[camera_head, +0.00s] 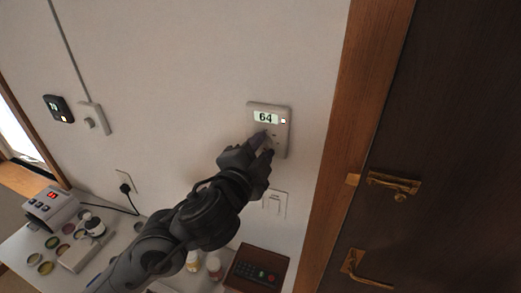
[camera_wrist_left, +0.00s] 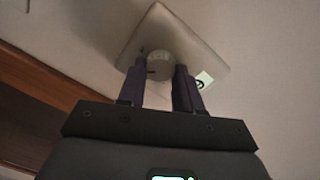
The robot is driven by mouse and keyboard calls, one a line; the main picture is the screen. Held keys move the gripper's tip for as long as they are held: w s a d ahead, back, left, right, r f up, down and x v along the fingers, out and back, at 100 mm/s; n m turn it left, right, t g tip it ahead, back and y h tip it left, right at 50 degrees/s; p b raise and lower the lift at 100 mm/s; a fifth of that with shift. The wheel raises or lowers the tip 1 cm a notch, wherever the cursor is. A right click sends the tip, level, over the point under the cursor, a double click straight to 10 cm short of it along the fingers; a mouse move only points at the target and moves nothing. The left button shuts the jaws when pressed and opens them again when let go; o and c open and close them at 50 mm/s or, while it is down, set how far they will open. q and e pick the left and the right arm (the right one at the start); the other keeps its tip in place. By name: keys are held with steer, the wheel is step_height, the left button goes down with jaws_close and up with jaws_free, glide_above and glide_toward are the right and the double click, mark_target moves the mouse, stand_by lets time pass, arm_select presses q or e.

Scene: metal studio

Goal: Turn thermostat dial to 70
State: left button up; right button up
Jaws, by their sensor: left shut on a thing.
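The thermostat (camera_head: 281,108) is a pale wall box in the middle of the head view, and its display reads 64. My left gripper (camera_head: 263,143) is at its lower part and hides most of the dial there. In the left wrist view the round pale dial (camera_wrist_left: 158,62) sits on the thermostat plate (camera_wrist_left: 180,25), between the two dark fingers of my left gripper (camera_wrist_left: 160,75). The fingers are shut on the dial, one at each side. My right gripper is not in view.
A light switch (camera_head: 274,204) is below the thermostat. A wooden door frame (camera_head: 352,110) and dark door with brass handle (camera_head: 395,182) stand to the right. A table at lower left holds a device with a red display (camera_head: 52,203) and several small jars.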

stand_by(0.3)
arm_select(q)
steer(key=o, duration=1)
steer(key=shift+o, duration=0.2)
steer(key=p+v, duration=0.1)
steer(key=v, duration=0.9)
steer(key=shift+s, duration=0.4)
steer(key=shift+a+f, duration=0.1)
